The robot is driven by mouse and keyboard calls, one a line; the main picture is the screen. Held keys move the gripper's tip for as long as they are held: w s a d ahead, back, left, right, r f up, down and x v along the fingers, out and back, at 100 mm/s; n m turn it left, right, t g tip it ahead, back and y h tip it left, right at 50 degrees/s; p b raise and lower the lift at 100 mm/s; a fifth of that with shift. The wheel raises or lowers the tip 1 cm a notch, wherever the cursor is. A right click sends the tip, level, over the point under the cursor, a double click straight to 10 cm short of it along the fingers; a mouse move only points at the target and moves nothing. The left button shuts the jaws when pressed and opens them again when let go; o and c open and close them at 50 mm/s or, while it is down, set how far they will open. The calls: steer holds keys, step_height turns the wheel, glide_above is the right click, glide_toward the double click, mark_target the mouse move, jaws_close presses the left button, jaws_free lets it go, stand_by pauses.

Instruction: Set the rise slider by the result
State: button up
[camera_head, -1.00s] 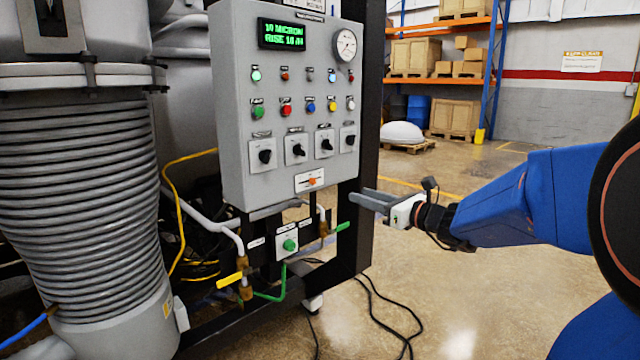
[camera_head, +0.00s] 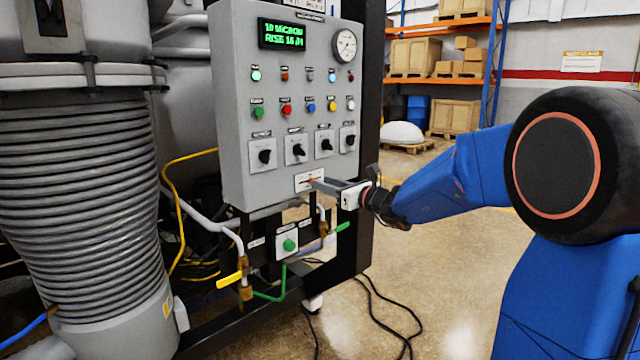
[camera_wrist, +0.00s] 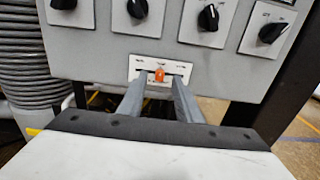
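The rise slider is an orange knob (camera_wrist: 160,74) on a small white plate (camera_wrist: 187,66) low on the grey control panel (camera_head: 236,110). In the head view my fingers mostly cover the knob, and the plate (camera_head: 301,187) shows beside them. My gripper (camera_head: 317,183) reaches in from the right at the slider; in the wrist view my gripper (camera_wrist: 161,84) is open, with the knob between its two finger ends and a gap on each side. Whether the fingers touch the plate I cannot tell. The green display (camera_head: 283,35) shows a MICRON line and a RISE line, digits blurred.
Several black rotary knobs (camera_head: 299,149) sit just above the slider, with coloured buttons (camera_head: 286,109) higher up. A round gauge (camera_head: 345,45) is at the panel's top right. Below are a green button box (camera_head: 289,244) and piping.

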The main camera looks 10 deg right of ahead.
steer(key=shift+x, duration=1.4)
jaws_close()
steer(key=shift+w+d, duration=0.35)
steer(key=shift+d, duration=0.3)
steer(key=shift+w+d, duration=0.35)
steer(key=shift+d, duration=0.3)
steer(key=shift+w+d, duration=0.4)
steer(key=shift+d, duration=0.25)
steer(key=shift+r, duration=0.1)
jaws_free()
